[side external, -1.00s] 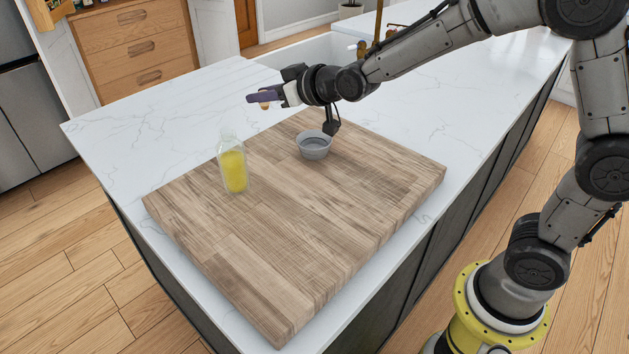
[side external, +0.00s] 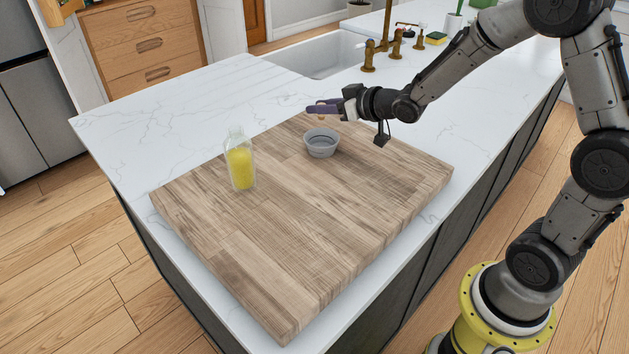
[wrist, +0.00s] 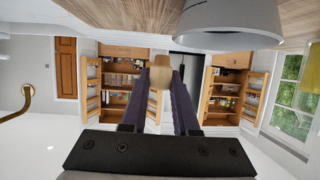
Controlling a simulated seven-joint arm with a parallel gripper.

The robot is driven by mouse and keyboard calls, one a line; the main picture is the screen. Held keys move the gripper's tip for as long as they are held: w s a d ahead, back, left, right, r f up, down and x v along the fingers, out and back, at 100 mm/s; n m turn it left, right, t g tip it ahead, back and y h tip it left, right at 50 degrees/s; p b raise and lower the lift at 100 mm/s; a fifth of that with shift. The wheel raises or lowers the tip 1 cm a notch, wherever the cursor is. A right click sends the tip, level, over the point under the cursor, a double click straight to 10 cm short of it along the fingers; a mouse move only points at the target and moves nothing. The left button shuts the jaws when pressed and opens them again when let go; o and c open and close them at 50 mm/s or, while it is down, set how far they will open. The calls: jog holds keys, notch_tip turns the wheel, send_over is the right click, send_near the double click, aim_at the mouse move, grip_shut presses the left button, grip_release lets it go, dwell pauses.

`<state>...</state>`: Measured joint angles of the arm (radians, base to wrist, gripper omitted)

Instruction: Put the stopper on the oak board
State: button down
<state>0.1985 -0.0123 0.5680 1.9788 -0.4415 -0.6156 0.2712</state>
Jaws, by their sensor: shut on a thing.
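The stopper (wrist: 162,76), a small tan cork-like piece, is pinched between the dark purple fingertips of my gripper (side external: 313,109) in the wrist view. In the side view it is mostly hidden by the fingers. My gripper lies nearly level and points left, above the far part of the oak board (side external: 290,230). A grey bowl (side external: 321,147) stands on the board just below and in front of the fingers. The bowl also shows at the top of the wrist view (wrist: 215,25). The board is a thick wooden slab on the white counter.
A clear bottle with yellow contents (side external: 241,167) stands upright on the board, left of the bowl. The near and right parts of the board are bare. A sink (side external: 325,62) with a brass faucet (side external: 380,45) is behind the board.

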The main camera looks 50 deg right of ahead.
jog(key=s+a+r+n+y, duration=0.2)
jog(key=s+a+r, duration=0.25)
jog(key=s, duration=0.35)
jog(key=n+g+y, duration=0.1)
jog(key=n+y, duration=0.1)
send_over(353, 193)
jog(key=f, duration=0.1)
jog(key=shift+w+a+f, duration=0.1)
jog(key=shift+f, duration=1.9)
jog(key=shift+a+f, duration=0.1)
jog(key=shift+f, duration=1.9)
jog(key=c, duration=0.7)
grip_release()
jog(key=shift+f, duration=0.15)
jog(key=shift+d+r, duration=0.15)
jog(key=shift+r, duration=0.15)
jog(key=shift+v, duration=5.9)
